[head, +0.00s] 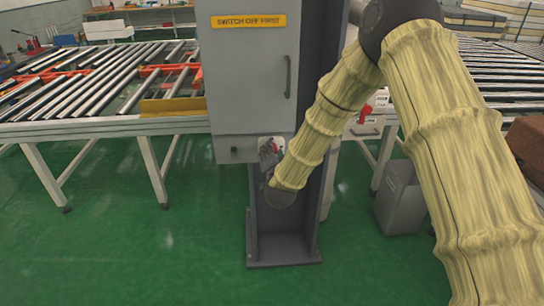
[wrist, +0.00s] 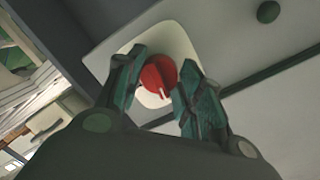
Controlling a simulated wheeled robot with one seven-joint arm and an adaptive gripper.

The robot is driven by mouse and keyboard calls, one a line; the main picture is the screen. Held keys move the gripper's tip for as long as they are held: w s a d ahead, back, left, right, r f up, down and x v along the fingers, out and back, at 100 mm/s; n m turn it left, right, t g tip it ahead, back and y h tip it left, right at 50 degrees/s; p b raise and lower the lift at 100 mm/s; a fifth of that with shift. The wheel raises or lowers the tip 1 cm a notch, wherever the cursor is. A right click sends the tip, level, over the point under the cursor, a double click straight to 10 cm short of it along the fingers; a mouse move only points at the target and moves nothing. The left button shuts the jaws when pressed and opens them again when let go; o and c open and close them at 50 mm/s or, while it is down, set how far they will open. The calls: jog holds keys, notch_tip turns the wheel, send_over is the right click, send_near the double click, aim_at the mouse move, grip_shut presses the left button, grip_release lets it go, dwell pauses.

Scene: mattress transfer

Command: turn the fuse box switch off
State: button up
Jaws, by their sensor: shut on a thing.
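The grey fuse box (head: 243,80) stands on a dark post and bears a yellow "SWITCH OFF FIRST" sign (head: 248,21). Its red rotary switch (wrist: 155,74) sits on a white plate (wrist: 176,43), low on the box. My gripper (wrist: 159,88) has one finger on each side of the red knob and is shut on it. The knob's pale pointer mark shows between the fingers. In the head view my gripper (head: 271,154) is at the box's lower right, small and partly hidden by my sleeved arm.
A dark round button (wrist: 268,11) is beside the switch plate. Roller conveyors (head: 100,85) stand to the left and right of the post. A grey bin (head: 398,198) is on the green floor at right. The floor in front is clear.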

jog(key=shift+n, duration=0.8)
jog(key=o, duration=1)
jog(key=shift+s, duration=0.1)
jog(key=s, duration=0.4)
jog(key=s+r, duration=0.1)
jog(key=s, duration=0.6)
jog(key=shift+s+r, duration=0.15)
jog(key=shift+s, duration=0.2)
